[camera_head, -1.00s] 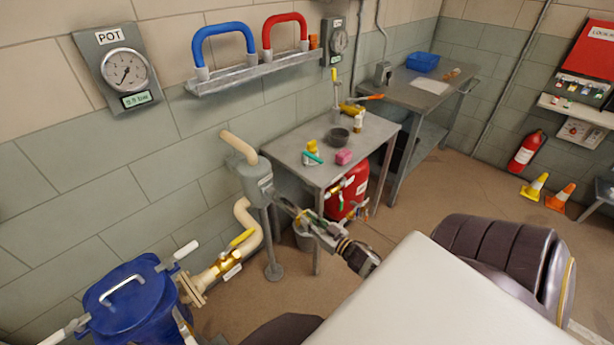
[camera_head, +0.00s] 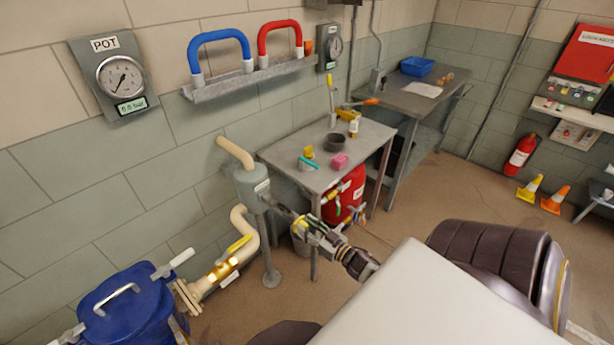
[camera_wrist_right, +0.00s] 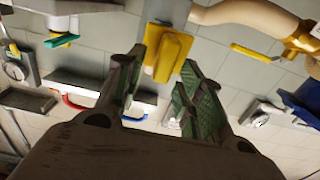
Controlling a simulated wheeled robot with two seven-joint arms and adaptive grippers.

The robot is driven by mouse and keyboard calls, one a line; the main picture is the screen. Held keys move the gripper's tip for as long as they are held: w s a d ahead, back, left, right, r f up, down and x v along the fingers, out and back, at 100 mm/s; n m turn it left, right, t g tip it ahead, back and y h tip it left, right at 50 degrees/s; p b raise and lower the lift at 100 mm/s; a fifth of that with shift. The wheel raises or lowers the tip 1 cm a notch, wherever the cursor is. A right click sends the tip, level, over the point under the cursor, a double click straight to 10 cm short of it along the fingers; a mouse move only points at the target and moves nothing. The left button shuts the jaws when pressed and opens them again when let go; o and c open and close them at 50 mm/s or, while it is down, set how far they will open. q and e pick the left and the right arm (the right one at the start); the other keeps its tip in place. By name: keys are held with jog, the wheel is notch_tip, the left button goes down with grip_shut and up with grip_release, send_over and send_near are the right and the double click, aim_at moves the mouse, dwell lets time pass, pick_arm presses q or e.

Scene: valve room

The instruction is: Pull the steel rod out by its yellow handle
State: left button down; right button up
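The yellow handle (camera_wrist_right: 168,52) shows just beyond and between the fingertips in the right wrist view. In the head view, a grey housing (camera_head: 250,186) stands on a floor post beside the wall, and a short grey rod (camera_head: 281,211) points from it toward my right gripper (camera_head: 308,224). In the wrist view, the right gripper (camera_wrist_right: 163,62) has its two green-padded fingers spread apart, one on each side of the handle. I cannot tell whether they touch it. Much of the rod is hidden behind the handle and gripper. My left gripper is not in view.
A grey table (camera_head: 292,155) with small items stands right behind the housing. A red tank (camera_head: 344,196) is beneath it. A cream pipe with a yellow-levered valve (camera_head: 226,268) and a blue pot (camera_head: 130,308) lie lower left.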

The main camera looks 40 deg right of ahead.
jog(key=s, duration=1.1)
jog(key=shift+s+d, duration=0.15)
jog(key=shift+d, duration=0.3)
dwell(0.5)
